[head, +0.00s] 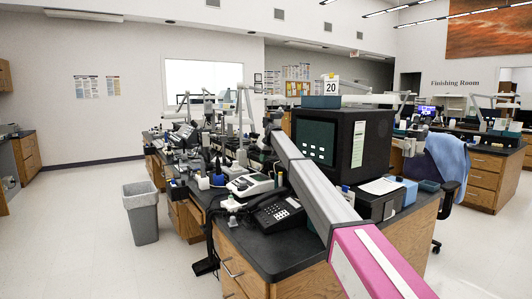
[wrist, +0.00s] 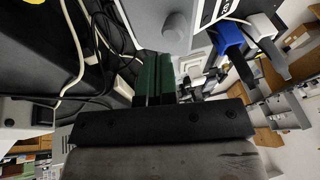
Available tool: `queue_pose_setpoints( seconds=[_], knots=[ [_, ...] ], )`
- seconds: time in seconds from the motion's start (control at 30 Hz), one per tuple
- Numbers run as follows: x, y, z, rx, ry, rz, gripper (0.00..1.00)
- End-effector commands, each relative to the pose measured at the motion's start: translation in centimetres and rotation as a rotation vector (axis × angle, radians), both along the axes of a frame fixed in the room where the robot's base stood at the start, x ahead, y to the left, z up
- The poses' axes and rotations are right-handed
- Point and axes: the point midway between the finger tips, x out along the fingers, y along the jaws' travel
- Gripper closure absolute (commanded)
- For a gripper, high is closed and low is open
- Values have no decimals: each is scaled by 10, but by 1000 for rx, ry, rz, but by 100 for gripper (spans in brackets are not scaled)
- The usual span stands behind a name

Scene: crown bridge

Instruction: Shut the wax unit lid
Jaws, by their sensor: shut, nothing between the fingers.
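A low white-and-grey bench unit (head: 250,185) sits near the front of the black worktop in the head view. It may be the wax unit, but I cannot tell for sure, and its lid is not clear. My gripper (wrist: 153,82) shows in the wrist view with its green fingers together and nothing between them. In the head view my arm reaches from the lower right over the bench, and its dark end is above the worktop, behind the white unit. A grey housing with a round knob (wrist: 177,28) is just beyond the fingertips in the wrist view; I cannot tell what it is.
A black desk phone (head: 278,212) lies at the worktop's front. A large black box (head: 345,150) stands right of my arm, with a "20" sign (head: 331,87) above it. Loose cables (wrist: 85,60) lie near the fingers. A grey bin (head: 141,212) stands on open floor at left.

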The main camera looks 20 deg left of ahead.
Motion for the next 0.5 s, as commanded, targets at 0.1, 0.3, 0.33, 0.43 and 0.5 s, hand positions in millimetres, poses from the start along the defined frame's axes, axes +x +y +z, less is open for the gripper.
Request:
queue_pose_setpoints(
  seconds=[0.1, 0.3, 0.33, 0.43, 0.5],
  knots=[
    [-8, 5, -14, -1, 1, 0, 100],
    [-12, 9, -23, 0, 0, 0, 100],
    [-12, 9, -23, 0, 0, 0, 100],
    [-12, 9, -23, 0, 0, 0, 100],
    [-12, 10, -23, 0, 0, 0, 100]
  ],
)
